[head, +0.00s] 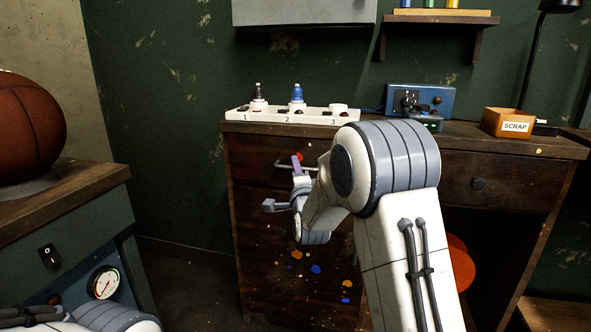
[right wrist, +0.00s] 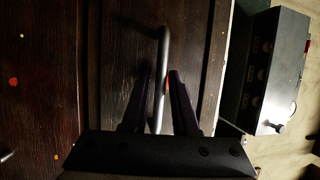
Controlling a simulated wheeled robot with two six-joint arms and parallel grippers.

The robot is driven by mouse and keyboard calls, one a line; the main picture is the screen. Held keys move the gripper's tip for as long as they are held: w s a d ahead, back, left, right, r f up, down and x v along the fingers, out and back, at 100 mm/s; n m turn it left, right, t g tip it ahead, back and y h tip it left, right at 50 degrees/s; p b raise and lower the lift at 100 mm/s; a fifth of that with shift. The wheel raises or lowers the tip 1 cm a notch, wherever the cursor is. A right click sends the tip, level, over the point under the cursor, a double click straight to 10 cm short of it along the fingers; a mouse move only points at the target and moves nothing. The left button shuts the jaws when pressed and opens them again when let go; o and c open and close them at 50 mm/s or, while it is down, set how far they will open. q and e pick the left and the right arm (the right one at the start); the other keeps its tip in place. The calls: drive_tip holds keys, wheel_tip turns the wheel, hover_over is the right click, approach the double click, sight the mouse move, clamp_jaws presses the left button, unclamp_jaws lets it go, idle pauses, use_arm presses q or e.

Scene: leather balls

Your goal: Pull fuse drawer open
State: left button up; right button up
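The drawer (head: 258,150) is the top left one of the dark wooden desk, and its front looks shut. Its metal bar handle (head: 283,164) also shows in the right wrist view (right wrist: 162,52), standing out from the dark wood. My right gripper (head: 281,181) is at the drawer front with its fingers apart.
On the desk top stand a white numbered strip (head: 312,114) with small bottles, a blue device (head: 440,96) and a SCRAP box (head: 508,122). A second drawer (head: 500,180) is at right. A side bench (head: 60,225) holds a brown ball (head: 30,130). Dark floor lies between bench and desk.

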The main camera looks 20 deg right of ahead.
clamp_jaws()
idle(1.3)
